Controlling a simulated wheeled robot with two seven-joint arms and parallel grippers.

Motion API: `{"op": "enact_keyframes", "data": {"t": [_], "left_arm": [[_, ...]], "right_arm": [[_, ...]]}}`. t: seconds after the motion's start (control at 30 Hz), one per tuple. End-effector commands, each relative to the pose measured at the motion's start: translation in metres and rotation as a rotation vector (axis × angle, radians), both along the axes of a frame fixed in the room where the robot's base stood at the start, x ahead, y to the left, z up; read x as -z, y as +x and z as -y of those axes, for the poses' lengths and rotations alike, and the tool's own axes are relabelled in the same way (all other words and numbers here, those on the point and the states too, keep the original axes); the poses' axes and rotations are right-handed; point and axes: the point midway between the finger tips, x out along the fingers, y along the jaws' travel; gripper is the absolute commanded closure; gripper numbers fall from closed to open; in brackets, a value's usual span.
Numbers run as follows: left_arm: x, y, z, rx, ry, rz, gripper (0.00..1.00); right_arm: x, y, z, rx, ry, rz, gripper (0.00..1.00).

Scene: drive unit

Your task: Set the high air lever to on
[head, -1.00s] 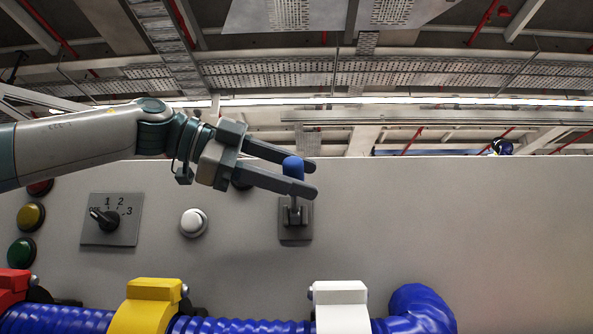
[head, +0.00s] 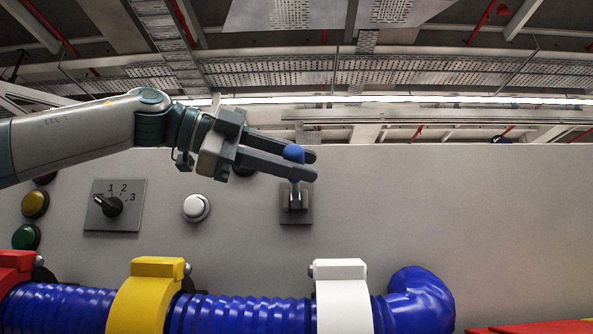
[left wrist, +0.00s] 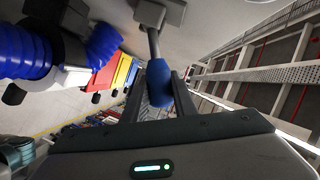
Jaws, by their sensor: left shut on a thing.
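The lever is a short metal stick with a blue knob (head: 293,154) on a grey square base plate (head: 296,203) on the grey panel. My left gripper (head: 312,164) comes in from the left and is shut on the blue knob, with one finger on each side of it. In the left wrist view the blue knob (left wrist: 158,78) sits between the two fingers, and the metal stick runs up to its base. In the head view the stick's lower part shows below the fingers. My right gripper is not in view.
The grey panel also bears a rotary switch (head: 113,205), a white button (head: 195,208), a yellow button (head: 35,204) and a green button (head: 26,237). A blue corrugated hose (head: 240,312) with a yellow clamp (head: 146,296) and a white clamp (head: 342,297) runs below the lever.

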Motion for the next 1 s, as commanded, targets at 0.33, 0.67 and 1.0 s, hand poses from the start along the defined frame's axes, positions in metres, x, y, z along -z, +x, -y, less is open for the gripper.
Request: {"op": "enact_keyframes", "data": {"t": [0.33,0.67,1.0], "left_arm": [[0.028,-0.008,0.000,0.000,-0.002,0.221,1.00],[0.043,-0.010,0.000,0.001,0.000,0.416,1.00],[0.045,-0.011,0.000,0.000,0.001,0.499,1.00]], "right_arm": [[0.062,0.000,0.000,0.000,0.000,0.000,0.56],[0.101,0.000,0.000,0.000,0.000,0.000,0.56],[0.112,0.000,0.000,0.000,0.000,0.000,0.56]]}}
